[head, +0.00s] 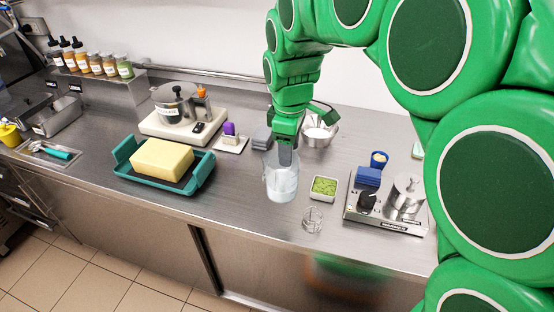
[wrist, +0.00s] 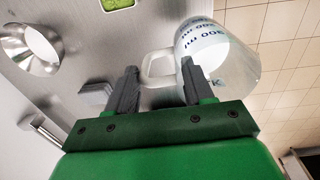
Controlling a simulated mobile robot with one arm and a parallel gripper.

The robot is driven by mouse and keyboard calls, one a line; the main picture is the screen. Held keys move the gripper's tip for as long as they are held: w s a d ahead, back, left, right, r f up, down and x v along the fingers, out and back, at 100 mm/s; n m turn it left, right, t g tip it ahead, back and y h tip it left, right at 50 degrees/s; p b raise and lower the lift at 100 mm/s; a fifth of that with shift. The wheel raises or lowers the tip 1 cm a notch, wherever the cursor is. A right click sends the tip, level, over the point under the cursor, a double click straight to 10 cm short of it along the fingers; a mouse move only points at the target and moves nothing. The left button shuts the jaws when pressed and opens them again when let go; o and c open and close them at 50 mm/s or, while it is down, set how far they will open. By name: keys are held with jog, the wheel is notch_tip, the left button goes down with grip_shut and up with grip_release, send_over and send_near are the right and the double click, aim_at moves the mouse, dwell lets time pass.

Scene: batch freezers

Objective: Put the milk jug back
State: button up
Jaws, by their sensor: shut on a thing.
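The milk jug (head: 281,183) is a clear, whitish measuring jug over the steel counter, near its front edge. My gripper (head: 285,158) comes down at the back of its rim. In the wrist view, the jug (wrist: 222,62) shows printed volume marks, and its handle lies between the two fingers of my gripper (wrist: 160,84). The gripper is shut on the handle. The jug looks near upright. I cannot tell whether its base touches the counter. Part of its back rim is hidden by my gripper.
A green-filled square dish (head: 324,188) and a small wire or glass item (head: 312,220) stand right of the jug. A hotplate (head: 388,207) is further right, a metal bowl (head: 321,133) behind. A butter tray (head: 197,181) stands left. Counter between tray and jug is clear.

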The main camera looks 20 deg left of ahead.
jog(key=shift+w+a+f, duration=0.95)
jog(key=shift+w+f, duration=0.65)
jog(key=shift+f, duration=0.35)
jog(key=shift+w+a+f, duration=0.9)
jog(key=shift+w+f, duration=0.65)
jog(key=shift+f, duration=0.4)
jog(key=shift+w+a+f, duration=0.95)
jog(key=shift+w+f, duration=0.65)
jog(key=shift+f, duration=0.35)
jog(key=shift+f, duration=0.1)
jog(key=o, duration=1.4)
notch_tip(320, 180, up, 12)
jog(key=shift+s, duration=0.3)
